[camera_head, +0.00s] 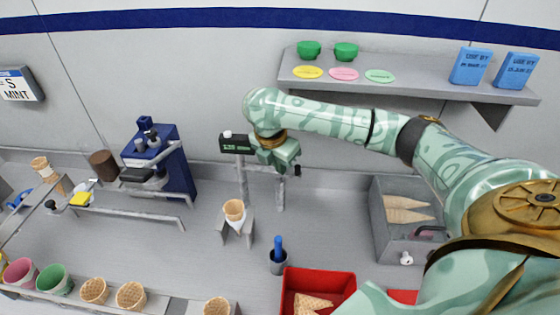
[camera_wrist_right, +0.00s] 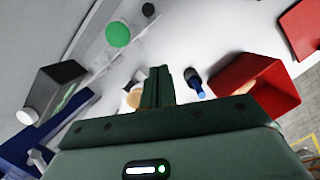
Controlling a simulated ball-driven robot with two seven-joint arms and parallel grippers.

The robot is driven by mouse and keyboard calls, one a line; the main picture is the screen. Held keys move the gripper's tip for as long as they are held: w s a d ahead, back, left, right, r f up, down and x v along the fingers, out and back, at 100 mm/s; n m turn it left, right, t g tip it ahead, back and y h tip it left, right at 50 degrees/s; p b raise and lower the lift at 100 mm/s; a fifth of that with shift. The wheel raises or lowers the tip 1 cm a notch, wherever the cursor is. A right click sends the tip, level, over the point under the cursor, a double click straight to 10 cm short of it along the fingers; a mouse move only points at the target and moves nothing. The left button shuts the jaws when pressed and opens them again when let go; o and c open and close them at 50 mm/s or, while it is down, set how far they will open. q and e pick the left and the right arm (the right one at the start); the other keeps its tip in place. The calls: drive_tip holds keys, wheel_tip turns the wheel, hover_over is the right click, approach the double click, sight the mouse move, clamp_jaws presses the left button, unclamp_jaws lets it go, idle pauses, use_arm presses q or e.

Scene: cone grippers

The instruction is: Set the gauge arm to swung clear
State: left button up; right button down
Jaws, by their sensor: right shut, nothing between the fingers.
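The gauge has a dark box with a green readout (camera_head: 235,144) on a grey post behind a cone stand. The box also shows at the left of the right wrist view (camera_wrist_right: 62,92). A thin grey bar, seemingly the gauge arm (camera_head: 253,170), runs right from the post. A black knob (camera_head: 297,170) is near its right end. My right gripper (camera_head: 285,162) is in front of the bar and hides part of it. Its fingers (camera_wrist_right: 158,88) are shut and empty; contact with the bar cannot be told. My left gripper is out of view.
A cone (camera_head: 235,210) stands in a small holder below the gauge. A blue-handled tool in a cup (camera_head: 278,262) and a red bin (camera_head: 320,283) are in front. A blue machine (camera_head: 160,150) is left, a grey box (camera_head: 395,240) right, a shelf (camera_head: 410,88) above.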

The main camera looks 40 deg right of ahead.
sight(294, 174)
drive_tip(key=w+d+f+b, duration=0.1)
drive_tip(key=d+f+b, duration=0.2)
drive_tip(key=d+f, duration=0.2)
drive_tip(key=shift+w+d+f, duration=0.15)
drive_tip(key=shift+w+f, duration=0.05)
drive_tip(key=shift+f, duration=0.2)
drive_tip(key=shift+r, duration=0.1)
drive_tip(key=w+d+p, duration=0.1)
drive_tip(key=p, duration=0.2)
drive_tip(key=shift+d+r+p, duration=0.1)
drive_tip(key=shift+r+p, duration=0.25)
drive_tip(key=shift+p, duration=0.05)
drive_tip(key=shift+w+d+f+p, duration=0.15)
drive_tip(key=shift+d+f+p, duration=0.15)
drive_tip(key=shift+p, duration=0.25)
drive_tip(key=shift+f, duration=0.15)
